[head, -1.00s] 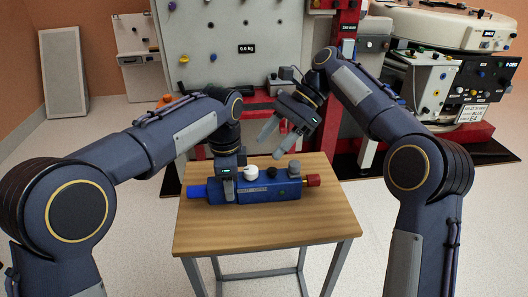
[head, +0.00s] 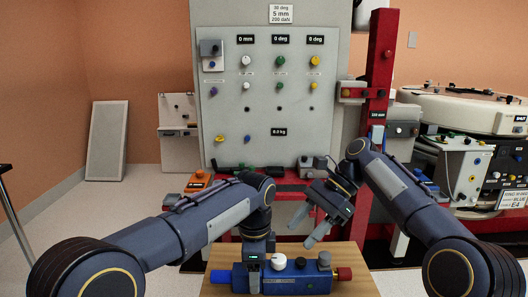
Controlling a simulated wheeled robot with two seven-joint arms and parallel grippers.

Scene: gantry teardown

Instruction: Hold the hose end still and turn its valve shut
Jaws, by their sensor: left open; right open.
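A blue block-shaped unit (head: 300,284) lies on a small wooden table (head: 352,262) at the bottom of the head view. It has a white round knob (head: 279,261) on top, darker knobs to its right, a bright blue left end and a red right end (head: 344,274). I cannot tell which part is the hose end or the valve. My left gripper (head: 254,277) points down at the unit's left part, with a finger in front of its near side; the far finger is hidden. My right gripper (head: 309,230) is open and empty, above and behind the unit's right part.
A tall grey panel (head: 310,125) with coloured knobs and displays stands behind the table. A red post (head: 382,65) rises to its right, and equipment with a white top (head: 465,112) stands further right. A pale leaning board (head: 107,140) is at the left wall.

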